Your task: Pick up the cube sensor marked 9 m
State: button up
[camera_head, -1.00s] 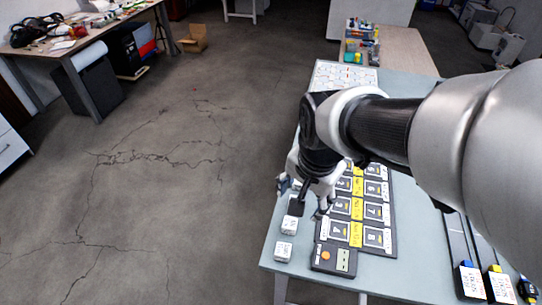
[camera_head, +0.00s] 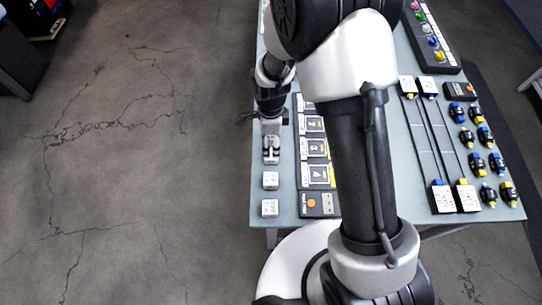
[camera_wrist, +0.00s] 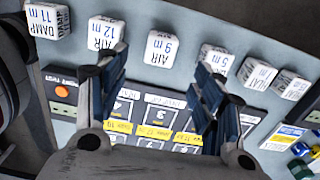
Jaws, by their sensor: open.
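The white cube sensor marked AIR 9 m (camera_wrist: 161,48) sits on the pale blue table in the wrist view, label upside down. My gripper (camera_wrist: 160,66) is open and empty, its dark fingers spread to either side of that cube in the picture, over the row's edge of the board. I cannot tell its height above the cube. In the head view my gripper (camera_head: 271,158) points down over the cube row at the table's left edge and largely hides the 9 m cube there.
Neighbouring cubes are AIR 12 m (camera_wrist: 106,32), DAMP 11 m (camera_wrist: 47,20), a 5 m cube (camera_wrist: 213,60) and a HEAT cube (camera_wrist: 255,73). A numbered board (camera_head: 314,150) lies beside the row. Sliders (camera_head: 440,160) and several blue-yellow parts (camera_head: 478,137) are at right. The floor at left is clear.

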aim_at(271, 154)
notch_tip(271, 154, down, 10)
jog(key=b, duration=0.3)
jog(key=shift+r, duration=0.15)
jog(key=shift+c, duration=0.4)
jog(key=c, duration=1.1)
jog(key=shift+o, duration=0.2)
